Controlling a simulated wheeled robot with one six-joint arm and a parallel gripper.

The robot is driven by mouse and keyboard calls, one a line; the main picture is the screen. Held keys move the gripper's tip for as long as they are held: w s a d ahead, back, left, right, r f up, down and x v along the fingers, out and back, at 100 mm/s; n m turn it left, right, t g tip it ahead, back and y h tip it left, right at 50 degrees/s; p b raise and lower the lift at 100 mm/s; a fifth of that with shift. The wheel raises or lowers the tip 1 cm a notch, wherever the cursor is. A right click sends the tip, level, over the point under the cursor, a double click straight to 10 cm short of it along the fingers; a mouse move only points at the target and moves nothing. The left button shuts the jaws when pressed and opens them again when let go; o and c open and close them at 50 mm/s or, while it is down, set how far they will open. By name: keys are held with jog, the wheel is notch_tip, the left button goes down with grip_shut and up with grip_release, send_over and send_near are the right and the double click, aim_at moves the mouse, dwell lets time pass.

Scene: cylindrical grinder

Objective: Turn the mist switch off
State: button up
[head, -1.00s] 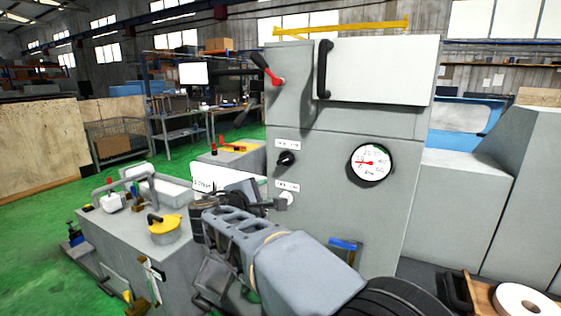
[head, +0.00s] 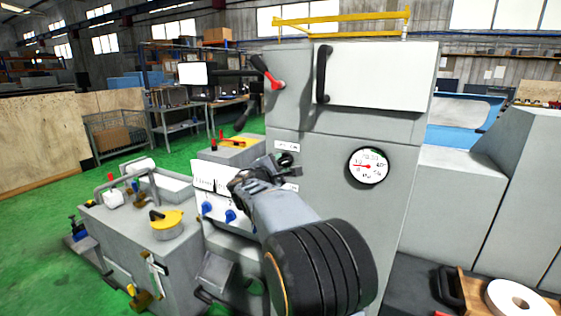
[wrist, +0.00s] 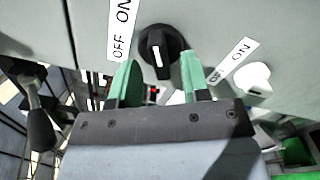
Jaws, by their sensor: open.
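A black rotary switch (head: 287,159) sits on the grey machine front, under a small white label. In the wrist view, the black switch (wrist: 159,52) lies just ahead of my gripper (wrist: 159,78), between the lines of its two green fingertips. The gripper is open, and I cannot tell whether either finger touches the switch. A label (wrist: 122,28) reading OFF and ON is beside it. A white rotary switch (wrist: 253,80) with its own OFF/ON label is to the right; my arm hides it in the head view. Which switch is for mist is not readable.
A red-tipped lever (head: 270,75) and a black door handle (head: 323,70) are above. A round gauge (head: 368,166) is to the right. Blue knobs (head: 230,215) sit at lower left, near a grey tank with a yellow-lidded pot (head: 167,224).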

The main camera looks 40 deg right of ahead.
jog(key=shift+w+d, duration=0.25)
jog(key=shift+d, duration=0.25)
grip_shut()
